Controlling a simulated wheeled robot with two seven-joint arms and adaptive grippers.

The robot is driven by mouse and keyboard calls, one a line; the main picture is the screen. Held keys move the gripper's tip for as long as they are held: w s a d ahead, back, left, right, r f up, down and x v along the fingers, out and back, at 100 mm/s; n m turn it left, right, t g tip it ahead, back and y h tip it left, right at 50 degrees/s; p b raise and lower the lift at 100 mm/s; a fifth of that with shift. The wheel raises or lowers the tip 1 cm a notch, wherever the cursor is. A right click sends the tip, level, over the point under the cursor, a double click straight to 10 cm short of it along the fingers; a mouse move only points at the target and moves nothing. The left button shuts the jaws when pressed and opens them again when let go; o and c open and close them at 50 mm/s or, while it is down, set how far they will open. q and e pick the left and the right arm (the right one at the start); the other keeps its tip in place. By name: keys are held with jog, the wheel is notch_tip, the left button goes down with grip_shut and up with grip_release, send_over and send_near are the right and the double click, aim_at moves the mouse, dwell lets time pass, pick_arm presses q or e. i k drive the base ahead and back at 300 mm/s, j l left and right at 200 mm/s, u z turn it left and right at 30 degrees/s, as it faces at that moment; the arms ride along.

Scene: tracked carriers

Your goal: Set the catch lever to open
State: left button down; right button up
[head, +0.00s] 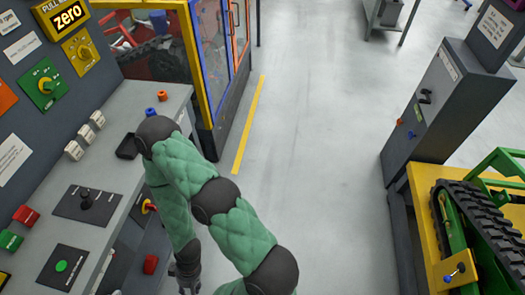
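I cannot tell for sure which control is the catch lever, as no such label is readable. One small lever with a blue tip sits on a yellow plate (456,271) at the front of the tracked carrier at lower right. A black handle (426,96) is on the face of the grey cabinet at right. One green padded arm of mine, seemingly the left, reaches over the left console and bends down. Its gripper (187,284) is at the bottom edge, seen from behind and partly cut off, far from both. The right gripper is not in view.
The grey cabinet (440,110) and tracked carrier (480,230) stand at right. The floor (310,150) between is clear.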

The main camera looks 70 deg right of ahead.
aim_at(447, 280)
jog(key=l+z, duration=0.3)
jog(key=i+l+u, duration=0.1)
jog(key=u, duration=0.15)
jog(key=i+z, duration=0.1)
jog(key=z, duration=1.6)
jog(key=j+z, duration=0.1)
jog(key=z, duration=0.4)
jog(key=i+z, duration=0.1)
jog(key=z, duration=0.45)
jog(key=j+z, duration=0.1)
jog(key=z, duration=1.45)
jog(key=j+z, duration=0.1)
jog(key=z, duration=0.45)
jog(key=i+z, duration=0.3)
jog(key=i, duration=0.15)
jog(key=i+z, duration=0.3)
jog(key=i, duration=0.15)
